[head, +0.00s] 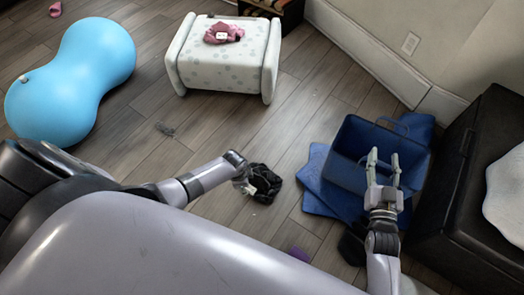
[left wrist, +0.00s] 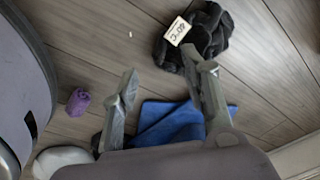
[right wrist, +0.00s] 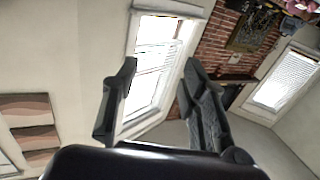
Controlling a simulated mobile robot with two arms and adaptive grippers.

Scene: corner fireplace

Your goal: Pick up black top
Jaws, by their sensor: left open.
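The black top (head: 265,182) lies crumpled on the wooden floor in the middle of the head view. It also shows at the top of the left wrist view (left wrist: 212,28), with a pale printed tag on it. My left gripper (head: 241,178) is close beside the top on its left in the head view, its fingers hard to make out. In the left wrist view my left gripper (left wrist: 162,72) has its fingers spread and nothing between them; one fingertip overlaps the top's lower edge in the picture. My right gripper (head: 384,158) is open and empty, pointing up in front of a blue bin.
The blue bin (head: 346,170) stands on blue cloth (head: 318,190) at the right, near a dark chest (head: 488,150). A small purple item (head: 299,253) lies near my base. A white ottoman (head: 222,72) and a blue peanut ball (head: 75,85) stand farther back. Floor between them is mostly clear.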

